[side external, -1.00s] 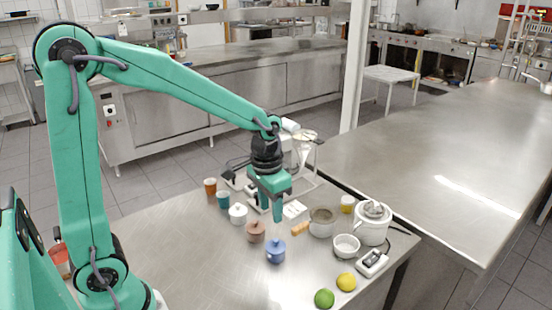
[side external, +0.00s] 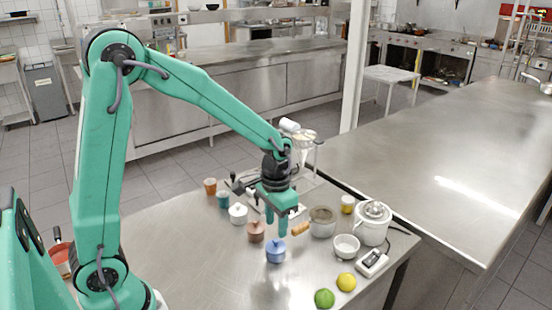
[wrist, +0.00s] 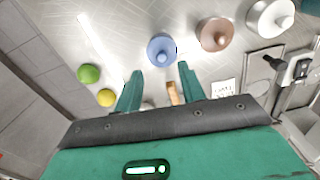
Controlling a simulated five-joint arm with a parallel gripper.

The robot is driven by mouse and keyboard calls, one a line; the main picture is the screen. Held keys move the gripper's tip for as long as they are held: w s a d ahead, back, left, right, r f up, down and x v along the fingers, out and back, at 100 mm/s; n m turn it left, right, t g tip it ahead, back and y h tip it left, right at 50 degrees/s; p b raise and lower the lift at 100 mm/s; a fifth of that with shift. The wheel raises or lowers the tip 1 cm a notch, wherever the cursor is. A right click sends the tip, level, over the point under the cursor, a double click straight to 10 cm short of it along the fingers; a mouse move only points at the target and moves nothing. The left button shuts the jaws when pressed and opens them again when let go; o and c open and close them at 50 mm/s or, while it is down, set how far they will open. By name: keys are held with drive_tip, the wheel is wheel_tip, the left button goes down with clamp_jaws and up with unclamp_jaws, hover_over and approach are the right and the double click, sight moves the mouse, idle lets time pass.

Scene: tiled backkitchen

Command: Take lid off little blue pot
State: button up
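The little blue pot (side external: 275,256) stands upright on the steel table with its blue lid (side external: 277,243) and small knob on top. In the wrist view the lid (wrist: 161,51) shows just beyond the fingertips, roughly centred between them. My gripper (side external: 276,228) hangs above and close to the pot, fingers pointing down. In the wrist view my gripper (wrist: 160,69) has its two green fingers spread apart with nothing between the tips. I cannot tell the exact height gap to the knob.
A reddish-brown lidded pot (side external: 255,232) and a white one (side external: 238,214) stand left of the blue pot. A wooden-handled saucepan (side external: 322,224) and white bowl (side external: 346,246) are to the right. A lime (side external: 324,298) and lemon (side external: 346,282) lie in front. Table front-left is clear.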

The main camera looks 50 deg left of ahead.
sight(276, 240)
drive_tip(key=shift+f, duration=0.1)
drive_tip(key=shift+a+f, duration=0.15)
drive_tip(key=shift+f, duration=2.4)
clamp_jaws()
